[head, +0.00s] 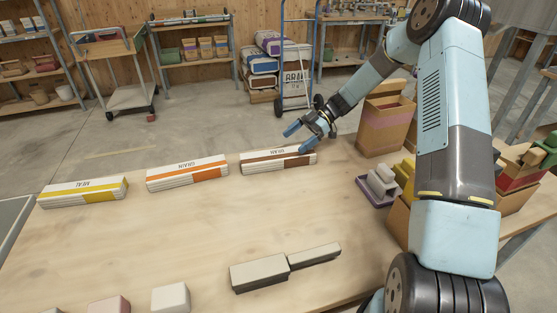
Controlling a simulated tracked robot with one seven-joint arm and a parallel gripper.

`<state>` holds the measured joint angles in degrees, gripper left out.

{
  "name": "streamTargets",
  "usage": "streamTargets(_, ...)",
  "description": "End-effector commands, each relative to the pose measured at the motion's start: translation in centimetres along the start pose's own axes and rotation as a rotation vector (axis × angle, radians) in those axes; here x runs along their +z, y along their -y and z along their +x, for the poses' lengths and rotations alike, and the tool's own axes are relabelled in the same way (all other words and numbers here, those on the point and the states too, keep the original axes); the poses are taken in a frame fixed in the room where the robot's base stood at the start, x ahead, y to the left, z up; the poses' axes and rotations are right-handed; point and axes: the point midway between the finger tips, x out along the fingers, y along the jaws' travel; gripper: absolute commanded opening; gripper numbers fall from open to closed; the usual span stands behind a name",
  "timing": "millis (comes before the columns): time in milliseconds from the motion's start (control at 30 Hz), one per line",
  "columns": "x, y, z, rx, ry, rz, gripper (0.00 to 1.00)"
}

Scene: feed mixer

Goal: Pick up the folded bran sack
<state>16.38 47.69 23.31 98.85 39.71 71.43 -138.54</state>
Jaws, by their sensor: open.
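The folded bran sack (275,163) is a flat white bundle with a brown band, lying at the table's far edge. Its printed label is partly hidden and hard to read. My gripper (298,139) is open, with light blue fingers, over the sack's right part. One finger is near the sack's top; I cannot tell whether it touches. Nothing is between the fingers.
Folded sacks with an orange band (187,173) and a yellow band (84,192) lie to the left. A brown carton (386,121) and a purple tray (379,192) stand to the right. Grey blocks (284,268) lie in front. The table's middle (180,235) is clear.

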Motion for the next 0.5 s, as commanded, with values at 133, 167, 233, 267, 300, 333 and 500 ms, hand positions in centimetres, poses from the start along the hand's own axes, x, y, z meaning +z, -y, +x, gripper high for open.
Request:
streamTargets(133, 0.0, 0.0, 1.3, -0.002, 0.000, 0.000, 1.00)
streamTargets(167, 0.0, 0.0, 1.5, -0.002, 0.000, 0.001, 1.00)
streamTargets(233, 0.1, 0.0, 1.9, -0.002, 0.001, 0.002, 1.00)
streamTargets(267, 0.1, 0.0, 2.1, -0.002, 0.001, 0.002, 1.00)
streamTargets(300, 0.2, -0.1, 2.6, -0.003, 0.001, 0.003, 1.00)
streamTargets(333, 0.2, -0.1, 3.0, -0.004, 0.001, 0.003, 1.00)
streamTargets(500, 0.5, -0.2, 5.3, -0.003, 0.001, 0.003, 1.00)
